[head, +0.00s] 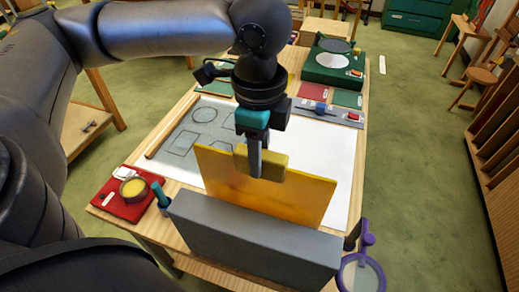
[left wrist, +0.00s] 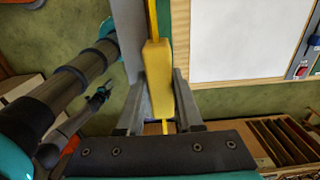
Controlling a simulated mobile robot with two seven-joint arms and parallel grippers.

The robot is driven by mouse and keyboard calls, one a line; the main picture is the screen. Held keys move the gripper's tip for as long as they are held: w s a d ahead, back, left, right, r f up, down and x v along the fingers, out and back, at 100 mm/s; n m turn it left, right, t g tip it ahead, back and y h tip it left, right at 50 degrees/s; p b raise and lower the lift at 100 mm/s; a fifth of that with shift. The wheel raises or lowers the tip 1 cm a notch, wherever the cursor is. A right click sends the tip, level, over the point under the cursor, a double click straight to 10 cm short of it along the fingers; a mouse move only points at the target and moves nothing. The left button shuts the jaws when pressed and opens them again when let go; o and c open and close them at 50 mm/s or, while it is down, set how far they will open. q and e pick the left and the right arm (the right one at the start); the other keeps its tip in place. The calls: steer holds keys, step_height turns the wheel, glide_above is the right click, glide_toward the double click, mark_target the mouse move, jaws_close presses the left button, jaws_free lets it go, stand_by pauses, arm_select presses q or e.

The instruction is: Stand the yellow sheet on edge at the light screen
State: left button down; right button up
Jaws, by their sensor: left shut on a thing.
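The yellow sheet (head: 270,190) is a see-through amber panel standing upright on edge, with a thick yellow grip block on its top edge. My left gripper (head: 262,172) is shut on that block from above. In the left wrist view, the block (left wrist: 158,80) lies between the two fingers, and the sheet shows edge-on as a thin strip. A thick grey upright panel (head: 250,240), probably the light screen, stands in front of the sheet and hides its lower edge. I cannot tell whether the sheet touches the panel or the table.
A white surface (head: 335,150) lies behind the sheet, beside a grey sheet with drawn outlines (head: 187,135). A purple-rimmed lens (head: 361,276) sits at the front right corner. A green case (head: 330,68) stands at the back.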

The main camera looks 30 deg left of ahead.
arm_select(q)
steer(key=shift+f+b, duration=1.15)
steer(key=shift+f, duration=0.05)
steer(key=shift+w+f+b, duration=0.1)
steer(key=shift+f+b, duration=0.45)
steer(key=shift+f, duration=1.4)
steer(key=c, duration=0.5)
jaws_free()
steer(key=shift+f, duration=0.1)
step_height(320, 180, up, 15)
steer(key=shift+r+p, duration=0.15)
steer(key=shift+p, duration=0.75)
